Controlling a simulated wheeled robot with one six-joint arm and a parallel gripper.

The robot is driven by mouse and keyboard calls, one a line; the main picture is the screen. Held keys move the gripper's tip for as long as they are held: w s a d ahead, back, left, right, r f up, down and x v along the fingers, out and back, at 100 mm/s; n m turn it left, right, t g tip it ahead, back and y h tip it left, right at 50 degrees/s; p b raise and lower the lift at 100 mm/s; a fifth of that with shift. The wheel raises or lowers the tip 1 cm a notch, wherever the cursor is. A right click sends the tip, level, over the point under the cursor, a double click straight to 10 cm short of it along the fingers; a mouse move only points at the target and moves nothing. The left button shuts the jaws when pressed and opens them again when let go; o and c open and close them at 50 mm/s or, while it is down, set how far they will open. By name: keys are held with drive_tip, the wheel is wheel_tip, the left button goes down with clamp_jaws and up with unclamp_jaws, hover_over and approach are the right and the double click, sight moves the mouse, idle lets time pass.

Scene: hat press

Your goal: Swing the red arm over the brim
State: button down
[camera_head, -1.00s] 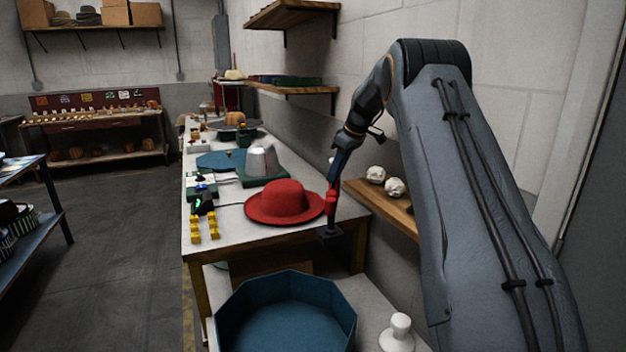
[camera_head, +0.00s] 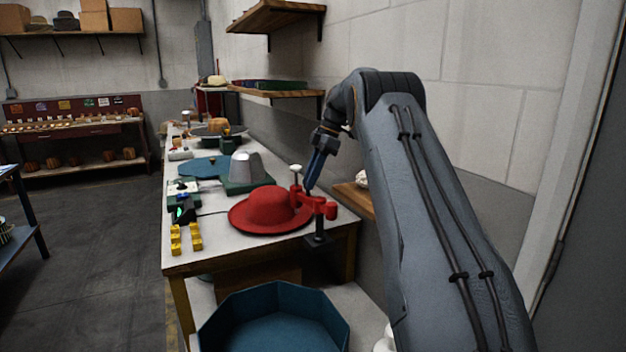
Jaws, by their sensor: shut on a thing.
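The red hat (camera_head: 266,208) sits brim down at the right front of the workbench. The red arm (camera_head: 319,206) is mounted on a dark post and base (camera_head: 318,242) at the bench's right edge. It reaches left from the post to the hat's right side, and its far end, with a white knob (camera_head: 296,168) on top, appears over or beside the right brim; I cannot tell exactly which. My gripper (camera_head: 307,191) comes down from the upper right and is shut on the red arm near that end. Its fingertips are partly hidden.
A silver cone-shaped block (camera_head: 247,167) on a green base stands behind the hat. Yellow blocks (camera_head: 186,238) and a small control box (camera_head: 184,211) lie to the left. A blue octagonal bin (camera_head: 275,318) stands in front below. The wall and a low shelf (camera_head: 355,200) are close on the right.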

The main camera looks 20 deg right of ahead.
drive_tip(key=shift+a+n, duration=0.2)
drive_tip(key=shift+n, duration=0.2)
drive_tip(key=shift+a, duration=0.1)
drive_tip(key=c, duration=1.6)
unclamp_jaws()
drive_tip(key=shift+o, duration=0.2)
drive_tip(key=b+v, duration=0.1)
drive_tip(key=v, duration=0.6)
drive_tip(key=shift+r, duration=0.4)
